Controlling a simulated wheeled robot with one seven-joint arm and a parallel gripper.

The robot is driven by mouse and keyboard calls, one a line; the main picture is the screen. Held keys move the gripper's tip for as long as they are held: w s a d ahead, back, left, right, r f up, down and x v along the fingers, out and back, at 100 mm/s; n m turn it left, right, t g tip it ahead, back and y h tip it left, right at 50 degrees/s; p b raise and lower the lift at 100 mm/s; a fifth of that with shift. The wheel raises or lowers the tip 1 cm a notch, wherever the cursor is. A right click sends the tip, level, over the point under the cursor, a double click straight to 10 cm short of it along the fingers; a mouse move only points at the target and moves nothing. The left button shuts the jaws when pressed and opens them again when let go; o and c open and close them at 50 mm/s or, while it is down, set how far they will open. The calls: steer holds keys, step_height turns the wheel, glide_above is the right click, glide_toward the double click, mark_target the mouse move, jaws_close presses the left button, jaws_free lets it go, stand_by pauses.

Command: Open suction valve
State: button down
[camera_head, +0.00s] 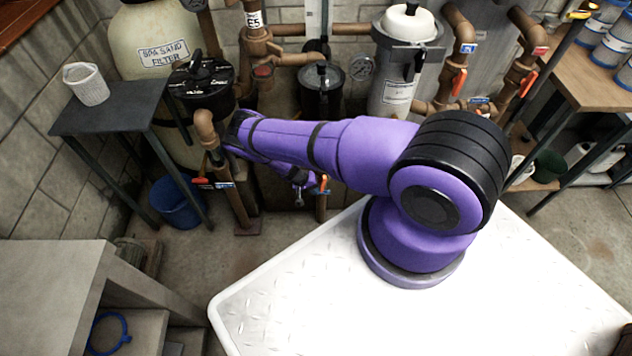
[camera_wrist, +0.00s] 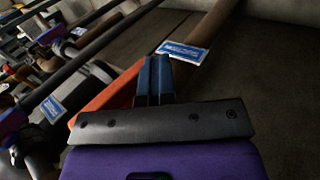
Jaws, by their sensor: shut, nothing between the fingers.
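A valve with an orange handle (camera_head: 322,184) sits on a copper-coloured pipe low beside my forearm in the head view. Another valve with a red-orange handle (camera_head: 202,181) and a blue tag (camera_head: 225,185) is on the pipe to the left. The tags are too small to read, so I cannot tell which valve is the suction one. In the wrist view my gripper (camera_wrist: 154,80) has its fingers together and empty. An orange handle (camera_wrist: 108,93) runs close along their left side; contact is unclear. A blue tag (camera_wrist: 183,52) is on the pipe just beyond the fingertips.
A sand filter tank (camera_head: 150,40), a black-lidded pump strainer (camera_head: 200,85) and a white filter canister (camera_head: 402,75) crowd the back. A dark side table (camera_head: 110,105) holds a white basket (camera_head: 86,84). A blue bucket (camera_head: 177,203) stands on the floor below.

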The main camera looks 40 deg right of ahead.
steer(key=shift+d+f+h, duration=0.1)
steer(key=shift+d+h, duration=0.05)
steer(key=shift+h, duration=0.25)
stand_by(0.3)
steer(key=v, duration=1)
steer(key=shift+w+r, duration=0.25)
steer(key=shift+w, duration=0.05)
stand_by(0.6)
